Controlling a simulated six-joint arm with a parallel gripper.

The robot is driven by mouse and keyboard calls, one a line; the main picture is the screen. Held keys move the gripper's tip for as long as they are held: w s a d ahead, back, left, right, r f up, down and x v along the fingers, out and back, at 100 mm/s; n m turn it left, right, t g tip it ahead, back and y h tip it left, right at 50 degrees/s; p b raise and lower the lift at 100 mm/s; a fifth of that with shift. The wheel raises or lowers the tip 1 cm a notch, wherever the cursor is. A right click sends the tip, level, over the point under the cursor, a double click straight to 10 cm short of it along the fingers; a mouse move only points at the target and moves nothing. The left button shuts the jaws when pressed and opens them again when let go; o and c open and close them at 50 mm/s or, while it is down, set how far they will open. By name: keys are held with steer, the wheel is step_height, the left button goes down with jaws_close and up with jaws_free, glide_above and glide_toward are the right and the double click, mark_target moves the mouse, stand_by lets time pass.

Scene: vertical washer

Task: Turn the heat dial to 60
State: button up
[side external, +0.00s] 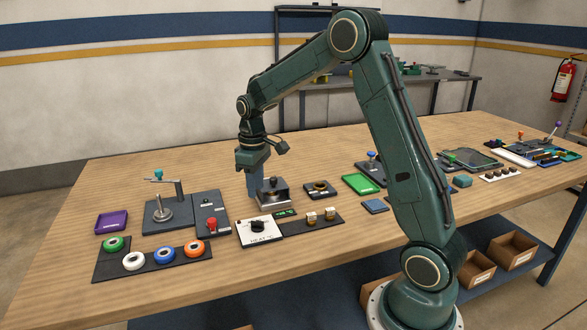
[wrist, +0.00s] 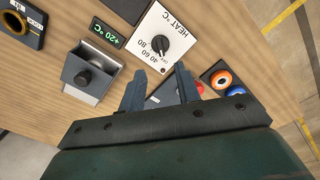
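The heat dial (wrist: 160,44) is a black knob on a white plate (wrist: 141,45) marked HEAT °C, 40, 60, 80 and OFF. Its pointer seems turned towards OFF, but it is too small to be sure. The dial also shows in the side external view (side external: 258,226). A small display (wrist: 106,32) beside the plate reads +20 °C in green. My gripper (wrist: 160,75) is open and empty, its two fingers apart. In the side external view my gripper (side external: 254,192) points down, behind the dial plate and apart from the dial.
A metal box with a black knob (wrist: 90,74) stands close to my gripper and the display. Several coloured rings lie on a dark tray (side external: 165,270) at front left. A red-knobbed dark plate (side external: 211,204) lies left of the dial. Bare wood (side external: 310,255) is free in front.

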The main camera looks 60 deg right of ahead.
mark_target(258, 221)
step_height(258, 221, down, 11)
steer(key=shift+r, duration=0.15)
stand_by(0.4)
jaws_close()
